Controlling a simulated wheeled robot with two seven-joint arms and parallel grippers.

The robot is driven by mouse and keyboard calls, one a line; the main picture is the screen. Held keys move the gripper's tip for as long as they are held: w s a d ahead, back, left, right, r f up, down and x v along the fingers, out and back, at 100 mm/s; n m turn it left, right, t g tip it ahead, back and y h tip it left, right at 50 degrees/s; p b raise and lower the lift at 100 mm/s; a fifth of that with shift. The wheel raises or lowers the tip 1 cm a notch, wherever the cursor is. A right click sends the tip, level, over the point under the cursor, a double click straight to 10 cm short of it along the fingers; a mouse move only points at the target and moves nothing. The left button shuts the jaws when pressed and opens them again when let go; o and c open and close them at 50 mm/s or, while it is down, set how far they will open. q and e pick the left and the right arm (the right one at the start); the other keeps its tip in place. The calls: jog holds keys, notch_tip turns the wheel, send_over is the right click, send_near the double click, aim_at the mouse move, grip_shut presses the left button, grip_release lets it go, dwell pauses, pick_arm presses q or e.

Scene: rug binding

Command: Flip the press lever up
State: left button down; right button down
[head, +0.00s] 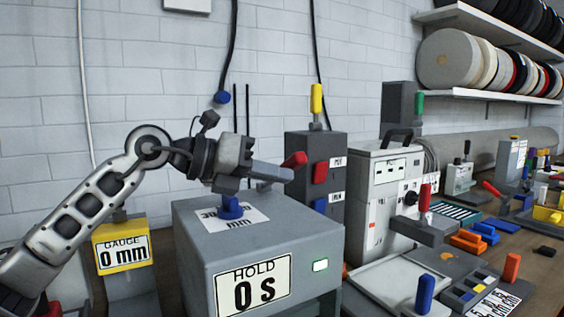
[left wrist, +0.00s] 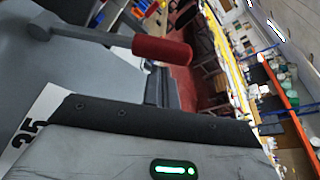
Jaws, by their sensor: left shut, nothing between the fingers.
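A grey press box (head: 320,245) stands at front centre, with a "HOLD 0 s" label and a lit green indicator. A red-handled lever (head: 295,160) shows just beyond its top; in the left wrist view, its grey rod runs from a pivot at the left to the red grip (left wrist: 162,50). My left gripper (head: 288,174) is shut and empty over the box top, its fingertips close to the red grip. I cannot tell whether they touch it. The lever's base is hidden behind the gripper in the head view. My right gripper is not in view.
A blue knob (head: 231,206) stands on the box top beneath my wrist. A yellow gauge (head: 122,252) reading "0 mm" is at left. A dark grey unit (head: 311,148) with red and blue buttons stands behind. The bench at right (head: 540,285) is crowded with tools.

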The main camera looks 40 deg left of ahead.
pick_arm(q)
jog(key=shift+w+d+f, duration=0.2)
jog(key=shift+w+d, duration=0.2)
jog(key=shift+w, duration=0.1)
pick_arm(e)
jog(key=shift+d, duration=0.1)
pick_arm(q)
jog(key=shift+r, duration=0.1)
